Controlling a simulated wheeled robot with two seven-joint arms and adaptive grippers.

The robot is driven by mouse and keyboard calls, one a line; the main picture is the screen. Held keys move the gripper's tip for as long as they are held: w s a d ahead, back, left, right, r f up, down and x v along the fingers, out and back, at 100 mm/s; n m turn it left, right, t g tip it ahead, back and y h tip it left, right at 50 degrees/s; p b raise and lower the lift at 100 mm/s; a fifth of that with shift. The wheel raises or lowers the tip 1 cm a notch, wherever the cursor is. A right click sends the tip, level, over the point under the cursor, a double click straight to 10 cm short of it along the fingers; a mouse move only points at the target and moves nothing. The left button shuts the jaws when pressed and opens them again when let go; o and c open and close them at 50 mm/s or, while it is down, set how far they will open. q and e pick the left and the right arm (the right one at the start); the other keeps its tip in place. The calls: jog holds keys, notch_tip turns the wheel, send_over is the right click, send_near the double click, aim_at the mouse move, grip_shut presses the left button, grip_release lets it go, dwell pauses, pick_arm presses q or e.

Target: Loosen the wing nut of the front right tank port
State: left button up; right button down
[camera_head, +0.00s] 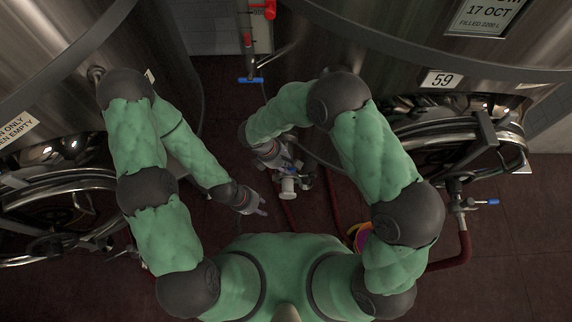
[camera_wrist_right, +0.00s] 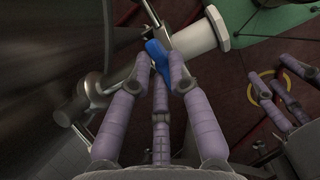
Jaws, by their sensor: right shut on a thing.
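My right gripper (camera_wrist_right: 165,72) has its purple fingers closed around a blue part (camera_wrist_right: 155,55) at the tank port. It is a small blue handle or wing, mostly hidden by the fingers, and I cannot tell whether it is the wing nut. A white cylindrical port end (camera_wrist_right: 195,38) sticks out just beyond the fingers. In the head view the white port end (camera_head: 288,186) shows below the right gripper (camera_head: 276,158), in front of the right tank (camera_head: 350,50). My left gripper (camera_head: 258,208) hangs empty to the left of the port. Its fingers look spread in the right wrist view (camera_wrist_right: 280,98).
A metal pipe fitting (camera_wrist_right: 80,105) runs from the tank wall beside the right gripper. Red hoses (camera_head: 335,195) lie on the dark floor. A valve with a blue handle (camera_head: 487,202) stands at the far right. The left tank (camera_head: 100,40) stands behind my left arm.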

jog(key=shift+w, duration=0.1)
jog(key=c, duration=1.1)
grip_release()
jog(key=shift+c, duration=0.2)
jog(key=v, duration=1.2)
